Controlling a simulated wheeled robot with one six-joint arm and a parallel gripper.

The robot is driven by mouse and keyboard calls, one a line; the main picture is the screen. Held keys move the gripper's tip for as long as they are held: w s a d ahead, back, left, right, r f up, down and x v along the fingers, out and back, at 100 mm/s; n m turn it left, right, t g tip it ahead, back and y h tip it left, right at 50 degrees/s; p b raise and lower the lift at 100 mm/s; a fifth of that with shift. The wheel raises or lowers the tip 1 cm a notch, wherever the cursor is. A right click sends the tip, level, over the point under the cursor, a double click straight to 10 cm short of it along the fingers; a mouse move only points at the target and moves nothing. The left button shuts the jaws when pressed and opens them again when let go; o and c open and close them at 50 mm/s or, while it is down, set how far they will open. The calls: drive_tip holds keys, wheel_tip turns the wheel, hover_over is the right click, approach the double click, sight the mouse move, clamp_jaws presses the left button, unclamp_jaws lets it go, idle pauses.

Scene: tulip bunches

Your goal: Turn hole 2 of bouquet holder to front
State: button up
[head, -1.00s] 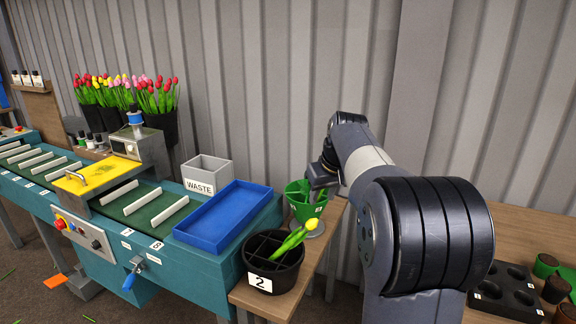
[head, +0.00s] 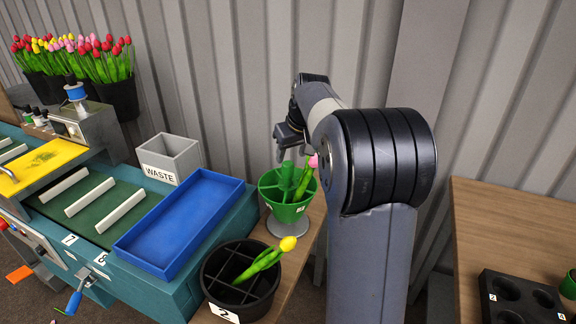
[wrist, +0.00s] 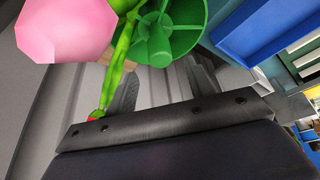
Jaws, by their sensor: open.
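The green bouquet holder (head: 277,209) stands on a round grey base (head: 288,229) at the bench's back end. It has a central post and dividers. A small white label (head: 300,209) shows on its front right; its number is too small to read surely. A pink tulip (head: 311,163) leans out of its right side. My gripper (head: 292,152) is open and empty, just above the holder's rear. In the wrist view the holder (wrist: 185,45) is at the top, beyond my fingers (wrist: 160,88), and the pink tulip head (wrist: 65,30) is close at upper left.
A black divided pot (head: 215,262) labelled 2 holds a yellow tulip (head: 288,243), in front of the holder. A blue tray (head: 180,225) and grey waste bin (head: 170,157) are at left. A corrugated wall is close behind. A table (head: 500,225) with a black tray is at right.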

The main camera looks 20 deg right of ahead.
sight(288, 163)
drive_tip(key=x, duration=0.6)
clamp_jaws()
idle(0.5)
